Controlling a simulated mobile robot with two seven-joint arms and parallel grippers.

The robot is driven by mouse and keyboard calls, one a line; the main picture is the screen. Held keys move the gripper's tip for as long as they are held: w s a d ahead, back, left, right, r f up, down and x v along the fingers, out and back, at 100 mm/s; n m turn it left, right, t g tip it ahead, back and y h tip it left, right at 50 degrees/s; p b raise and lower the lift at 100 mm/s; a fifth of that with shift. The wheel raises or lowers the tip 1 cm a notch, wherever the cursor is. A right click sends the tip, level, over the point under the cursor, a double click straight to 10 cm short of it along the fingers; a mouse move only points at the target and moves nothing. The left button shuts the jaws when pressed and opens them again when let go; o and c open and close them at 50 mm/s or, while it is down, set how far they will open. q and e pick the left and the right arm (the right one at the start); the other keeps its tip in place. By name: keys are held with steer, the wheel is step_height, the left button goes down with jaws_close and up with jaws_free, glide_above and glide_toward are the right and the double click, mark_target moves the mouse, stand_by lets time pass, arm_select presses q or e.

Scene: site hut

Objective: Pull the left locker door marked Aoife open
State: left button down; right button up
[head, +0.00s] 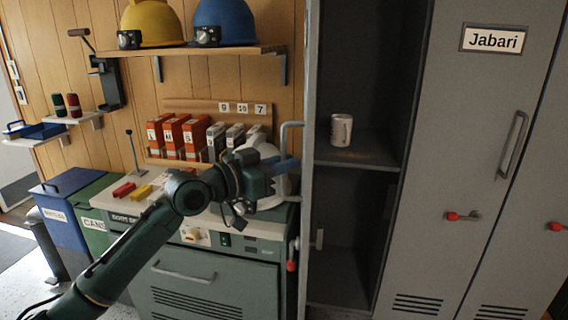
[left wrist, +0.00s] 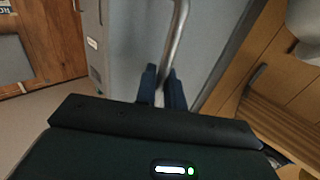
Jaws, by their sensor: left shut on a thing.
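The left locker door (head: 307,215) stands swung out toward me and shows nearly edge-on in the head view; its name plate is not visible. Its grey face (left wrist: 130,35) fills the middle of the left wrist view. My left gripper (head: 287,166) is shut on the door's bar handle (head: 291,127). In the left wrist view the dark blue fingers (left wrist: 162,90) sit on either side of the handle bar (left wrist: 177,35). The locker's dark inside (head: 355,80) is exposed, with a white mug (head: 341,130) on its shelf (head: 360,150). My right gripper is not in view.
The closed locker door marked Jabari (head: 465,140) is on the right. A worktop cabinet (head: 205,280) with boxes and a white rounded object (head: 265,165) stands left of the open door. Helmets lie on a wall shelf (head: 205,51). Bins (head: 65,205) stand far left.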

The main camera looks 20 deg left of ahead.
arm_select(q)
steer(key=shift+a+r, duration=0.15)
steer(key=shift+r, duration=0.1)
steer(key=c, duration=1.9)
jaws_free()
steer(key=o, duration=0.3)
steer(key=shift+w+f, duration=0.1)
steer(key=shift+f, duration=0.1)
steer(key=shift+o, duration=0.2)
